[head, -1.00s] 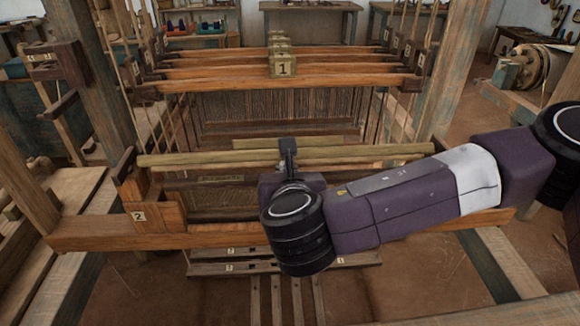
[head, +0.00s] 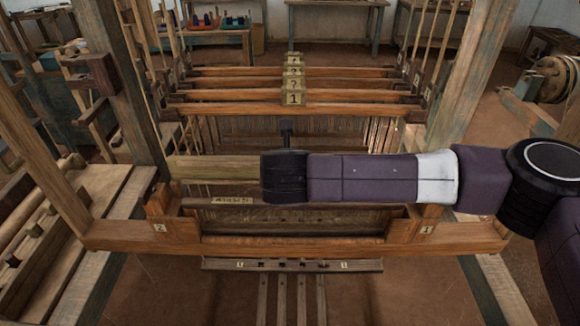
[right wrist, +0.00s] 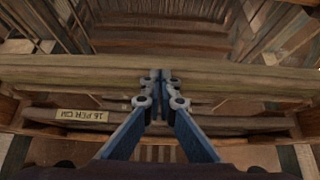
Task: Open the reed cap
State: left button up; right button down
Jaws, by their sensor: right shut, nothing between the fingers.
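The reed cap appears to be the long pale wooden bar (head: 212,168) lying across the loom behind the front beam; my right arm hides its right part in the head view. In the right wrist view the bar (right wrist: 70,72) runs across the picture. My right gripper (head: 286,126) is shut and empty, its fingertips (right wrist: 160,77) at the bar in the wrist view; contact is unclear. My left gripper is not in view.
The front wooden beam (head: 220,250) has end blocks numbered 2 (head: 172,225) and 1 (head: 420,226). Several shafts (head: 230,108) hang behind. Upright posts (head: 482,70) stand at both sides. Treadles (head: 290,298) lie below.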

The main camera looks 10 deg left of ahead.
jog(key=shift+w+a+r+p, duration=0.2)
jog(key=shift+w+p, duration=0.2)
jog(key=shift+w, duration=0.35)
jog(key=shift+w+a+r+p, duration=0.15)
jog(key=shift+w+p, duration=0.2)
jog(key=shift+w, duration=0.55)
jog(key=shift+w+a+f, duration=0.15)
jog(key=shift+w+f, duration=0.05)
jog(key=shift+w, duration=0.35)
jog(key=shift+s+r, duration=0.15)
jog(key=shift+s, duration=0.05)
jog(key=v, duration=1.2)
